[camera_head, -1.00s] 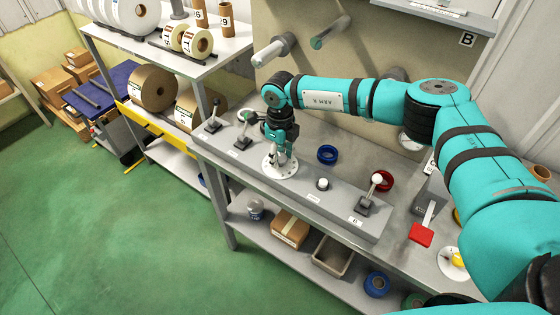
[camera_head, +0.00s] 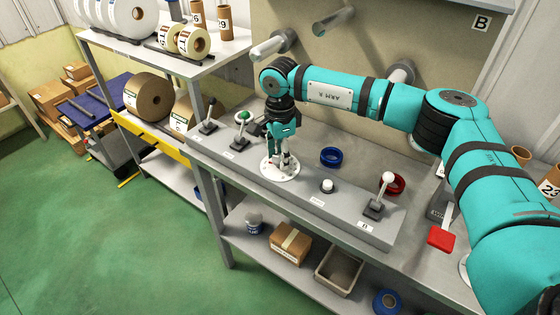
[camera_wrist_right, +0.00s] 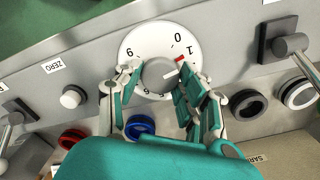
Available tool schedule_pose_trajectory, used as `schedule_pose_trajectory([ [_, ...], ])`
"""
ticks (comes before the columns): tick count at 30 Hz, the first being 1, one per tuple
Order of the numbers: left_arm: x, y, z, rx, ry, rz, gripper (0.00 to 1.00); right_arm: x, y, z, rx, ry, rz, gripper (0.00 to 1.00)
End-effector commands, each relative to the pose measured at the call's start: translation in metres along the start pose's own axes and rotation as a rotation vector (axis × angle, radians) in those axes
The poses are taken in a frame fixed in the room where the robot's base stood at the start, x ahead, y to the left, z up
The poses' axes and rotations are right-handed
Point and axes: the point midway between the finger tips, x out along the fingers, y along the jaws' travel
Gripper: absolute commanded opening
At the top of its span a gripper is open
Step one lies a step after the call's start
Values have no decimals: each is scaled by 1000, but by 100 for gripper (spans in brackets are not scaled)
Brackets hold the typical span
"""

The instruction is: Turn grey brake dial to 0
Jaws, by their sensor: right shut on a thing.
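The brake dial is a white numbered disc (camera_head: 275,175) set in the sloped grey console. In the right wrist view the disc (camera_wrist_right: 150,40) shows a grey round knob (camera_wrist_right: 158,75) at its centre. A red mark (camera_wrist_right: 180,60) lies at the knob's edge on the side toward the 1, with the 0 beside the 1. My right gripper (camera_head: 283,160) points down over the dial; in the right wrist view its fingers (camera_wrist_right: 160,78) are shut around the knob, one on each side. The fingers hide the right and lower numbers. My left gripper is not in view.
On the console, levers (camera_head: 208,126) stand left of the dial; a white button (camera_head: 327,185) and a white-knobbed lever (camera_head: 376,207) stand right. A blue ring (camera_head: 331,157) and a red ring (camera_head: 398,184) lie behind.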

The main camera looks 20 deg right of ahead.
Motion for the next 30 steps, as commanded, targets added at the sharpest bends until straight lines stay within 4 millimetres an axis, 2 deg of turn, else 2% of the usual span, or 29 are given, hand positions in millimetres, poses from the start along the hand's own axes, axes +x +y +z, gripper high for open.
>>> schedule_pose_trajectory([
  [3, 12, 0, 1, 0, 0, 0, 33, 2, -2, 0, -107, -1, -6, 7],
  [15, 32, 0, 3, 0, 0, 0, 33, 0, -1, 0, -427, 0, -6, 7],
  [30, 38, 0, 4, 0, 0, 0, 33, -2, -1, 0, -582, 0, -5, 7],
])
